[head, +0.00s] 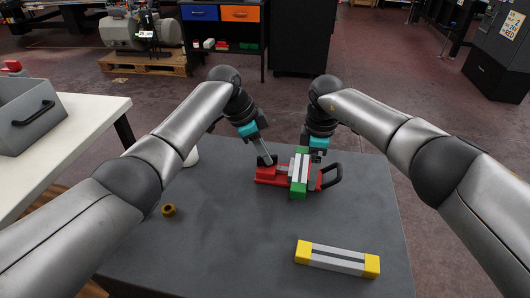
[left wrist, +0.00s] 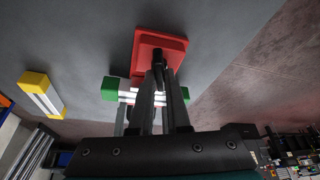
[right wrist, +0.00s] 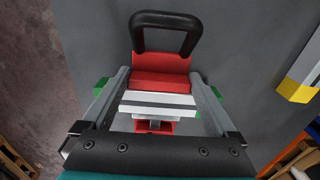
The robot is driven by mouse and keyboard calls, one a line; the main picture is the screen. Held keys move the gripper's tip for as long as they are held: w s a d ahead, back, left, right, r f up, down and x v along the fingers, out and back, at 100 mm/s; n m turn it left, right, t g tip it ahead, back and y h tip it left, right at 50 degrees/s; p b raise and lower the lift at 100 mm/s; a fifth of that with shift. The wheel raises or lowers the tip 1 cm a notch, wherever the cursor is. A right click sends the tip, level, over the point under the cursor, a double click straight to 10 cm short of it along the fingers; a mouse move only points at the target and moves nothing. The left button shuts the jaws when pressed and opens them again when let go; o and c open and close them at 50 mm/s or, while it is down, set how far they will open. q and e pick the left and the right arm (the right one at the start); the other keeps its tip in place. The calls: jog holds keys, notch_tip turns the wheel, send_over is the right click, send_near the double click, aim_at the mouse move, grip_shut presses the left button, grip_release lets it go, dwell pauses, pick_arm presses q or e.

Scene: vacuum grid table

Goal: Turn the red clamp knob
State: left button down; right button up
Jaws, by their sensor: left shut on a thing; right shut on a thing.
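The red clamp (head: 267,175) lies on the dark grey table, with a black loop handle (head: 332,174) at its right end, also seen in the right wrist view (right wrist: 165,19). A grey bar with green ends (head: 299,193) lies across it. My left gripper (head: 267,160) is at the clamp's left end. In the left wrist view its fingers are close together on the small black knob (left wrist: 158,57), in front of the red end block (left wrist: 160,40). My right gripper (right wrist: 160,76) is shut on the clamp's red body, fingers on both sides; its fingertips are partly hidden in the head view.
A grey bar with yellow ends (head: 338,259) lies at the table's front right. A brown ring (head: 169,210) lies at the left. A white table (head: 88,118) with a grey bin (head: 28,112) stands at far left. The table's front middle is clear.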

dwell(0.3)
pick_arm(q)
jog(key=c, duration=0.9)
grip_release()
jog(key=v, duration=1.2)
